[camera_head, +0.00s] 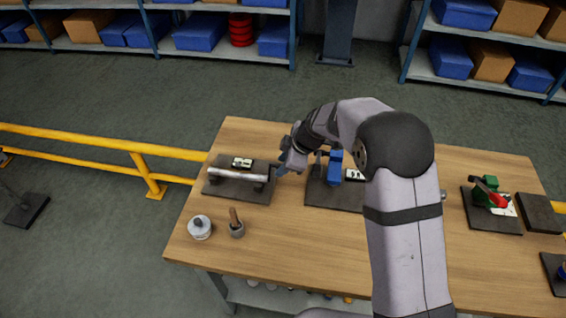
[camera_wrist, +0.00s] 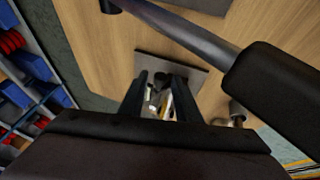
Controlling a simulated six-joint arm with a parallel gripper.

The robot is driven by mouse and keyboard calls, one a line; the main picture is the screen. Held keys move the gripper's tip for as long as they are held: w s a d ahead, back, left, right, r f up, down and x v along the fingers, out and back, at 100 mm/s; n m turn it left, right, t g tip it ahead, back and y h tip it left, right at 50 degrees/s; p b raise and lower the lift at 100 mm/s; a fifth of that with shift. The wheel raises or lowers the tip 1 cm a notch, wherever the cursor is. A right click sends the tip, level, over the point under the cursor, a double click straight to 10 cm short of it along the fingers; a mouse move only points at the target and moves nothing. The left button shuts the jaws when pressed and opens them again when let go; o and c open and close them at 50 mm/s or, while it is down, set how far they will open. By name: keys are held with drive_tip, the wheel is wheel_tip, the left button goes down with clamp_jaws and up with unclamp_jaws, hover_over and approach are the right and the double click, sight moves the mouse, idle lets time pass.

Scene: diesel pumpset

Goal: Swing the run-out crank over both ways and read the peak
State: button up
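A dark plate (camera_head: 218,194) at the table's left carries a silver shaft (camera_head: 238,175) lying level, with a small white card or dial (camera_head: 242,162) behind it. No crank can be picked out clearly; the shaft's right end is close to my gripper (camera_head: 288,163), which may hide it. In the wrist view my gripper (camera_wrist: 162,82) has its two dark fingers apart. A plate (camera_wrist: 183,61) with a dark, white and yellowish fixture shows between and beyond them. Whether anything touches the fingers cannot be told. The peak reading is too small to read.
A blue fixture (camera_head: 335,168) is just right of my gripper. A green and red fixture (camera_head: 488,192) is farther right. A yellow railing (camera_head: 100,142) runs left.

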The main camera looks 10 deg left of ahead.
clamp_jaws()
drive_tip(key=shift+w, duration=0.15)
drive_tip(key=shift+w+f+m+g+p, duration=0.25)
drive_tip(key=shift+w+g+p, duration=0.2)
drive_tip(key=shift+g, duration=0.55)
drive_tip(key=shift+w+f+m+g+p, duration=0.15)
drive_tip(key=shift+w+f+g+p, duration=0.25)
drive_tip(key=shift+g, duration=0.6)
drive_tip(key=shift+w+r, duration=0.1)
drive_tip(key=shift+o, duration=1.4)
unclamp_jaws()
